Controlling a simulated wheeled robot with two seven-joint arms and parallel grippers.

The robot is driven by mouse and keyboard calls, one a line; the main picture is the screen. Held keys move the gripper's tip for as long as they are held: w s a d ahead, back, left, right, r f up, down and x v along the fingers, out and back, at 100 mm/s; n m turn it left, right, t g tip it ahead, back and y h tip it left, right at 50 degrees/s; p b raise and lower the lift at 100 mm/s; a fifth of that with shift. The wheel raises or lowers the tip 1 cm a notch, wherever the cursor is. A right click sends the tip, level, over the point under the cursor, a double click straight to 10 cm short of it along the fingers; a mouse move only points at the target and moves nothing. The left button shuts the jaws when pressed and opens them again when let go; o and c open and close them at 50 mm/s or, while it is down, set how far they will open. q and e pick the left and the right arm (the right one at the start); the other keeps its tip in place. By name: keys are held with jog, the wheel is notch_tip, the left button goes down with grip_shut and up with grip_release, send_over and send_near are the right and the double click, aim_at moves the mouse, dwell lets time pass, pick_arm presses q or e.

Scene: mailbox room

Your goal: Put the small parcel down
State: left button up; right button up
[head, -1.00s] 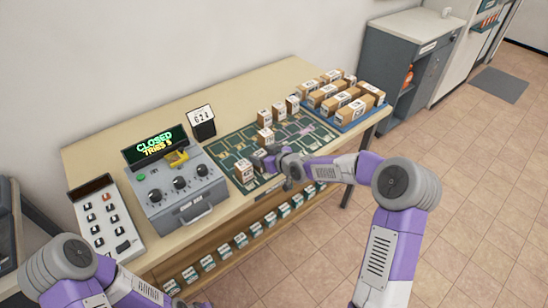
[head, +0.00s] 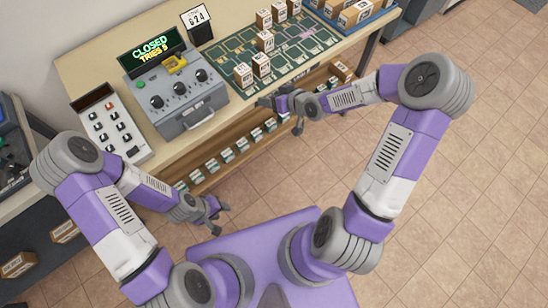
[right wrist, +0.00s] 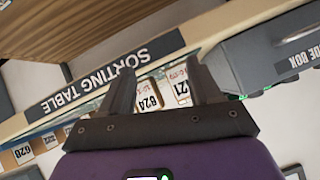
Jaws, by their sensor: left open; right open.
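A small brown parcel with a white label (head: 262,65) stands upright on the green sorting mat (head: 232,96), beside another small parcel (head: 243,76). My right gripper (head: 279,116) is open and empty, in front of the table edge and apart from both. In the right wrist view, two labelled parcels (right wrist: 148,97) (right wrist: 180,87) show beyond the open fingers (right wrist: 161,66). My left gripper (head: 220,218) is open and empty, low in front of the table.
More small parcels (head: 265,41) stand further back on the mat. A blue tray (head: 384,17) of parcels is at the far right.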

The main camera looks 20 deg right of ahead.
jog(key=s+a+f+m+g, duration=0.2)
jog(key=s+a+f+g, duration=0.2)
jog(key=s+f, duration=0.6)
jog(key=s+a+f+m+g+h, duration=0.1)
jog(key=s+a+f+g, duration=0.3)
jog(key=s+f, duration=0.6)
jog(key=s+m+g, duration=0.1)
jog(key=s, duration=0.3)
jog(key=shift+m, duration=0.4)
